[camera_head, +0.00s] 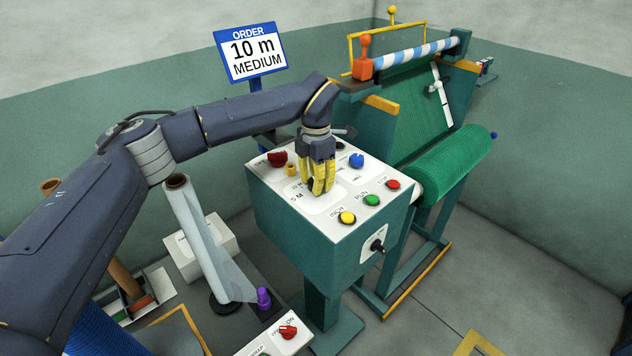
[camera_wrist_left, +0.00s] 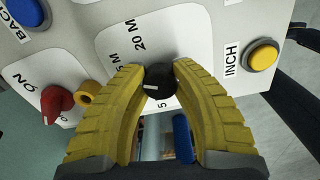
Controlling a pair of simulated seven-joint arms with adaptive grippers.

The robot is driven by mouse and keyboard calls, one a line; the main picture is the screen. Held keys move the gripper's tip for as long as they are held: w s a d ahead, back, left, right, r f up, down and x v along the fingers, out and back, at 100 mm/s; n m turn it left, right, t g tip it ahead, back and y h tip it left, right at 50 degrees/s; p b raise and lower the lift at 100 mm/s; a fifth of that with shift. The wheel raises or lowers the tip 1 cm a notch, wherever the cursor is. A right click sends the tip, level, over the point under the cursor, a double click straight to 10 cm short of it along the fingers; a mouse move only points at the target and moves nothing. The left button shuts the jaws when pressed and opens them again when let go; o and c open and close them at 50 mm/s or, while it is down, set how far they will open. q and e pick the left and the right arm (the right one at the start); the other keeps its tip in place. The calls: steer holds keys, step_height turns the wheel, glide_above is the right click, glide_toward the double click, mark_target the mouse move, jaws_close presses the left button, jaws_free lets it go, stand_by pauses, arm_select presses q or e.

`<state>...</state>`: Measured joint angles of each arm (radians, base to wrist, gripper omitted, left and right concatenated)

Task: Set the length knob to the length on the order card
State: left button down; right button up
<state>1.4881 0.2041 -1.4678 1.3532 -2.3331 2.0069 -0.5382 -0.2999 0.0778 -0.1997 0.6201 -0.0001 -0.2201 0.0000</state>
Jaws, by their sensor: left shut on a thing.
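The order card (camera_head: 250,58) stands behind the control box and reads "10 m MEDIUM". My left gripper (camera_head: 318,188) points down over the white dial plate (camera_head: 325,204) on top of the green control box (camera_head: 305,235). In the left wrist view its yellow fingers (camera_wrist_left: 160,90) are shut on the black length knob (camera_wrist_left: 161,77), one on each side. The dial plate (camera_wrist_left: 118,42) shows "20 M", a partly hidden "5 M" mark and a cut-off "5". A small pale mark shows on the knob, but its setting cannot be read. The fingers hide the knob in the head view.
Around the dial are a dark red knob (camera_head: 278,158), a blue button (camera_head: 356,160), a red button (camera_head: 393,184), a green button (camera_head: 372,200) and a yellow INCH button (camera_head: 347,218). A green netting roll (camera_head: 452,165) lies to the right. A film-wrapped tube (camera_head: 205,240) stands to the left.

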arm_select(q)
steer(key=shift+n, duration=0.3)
steer(key=n, duration=0.4)
steer(key=shift+w+n, duration=0.1)
steer(key=shift+n, duration=2.4)
steer(key=c, duration=0.9)
jaws_free()
steer(key=shift+c, duration=0.2)
step_height(320, 180, up, 12)
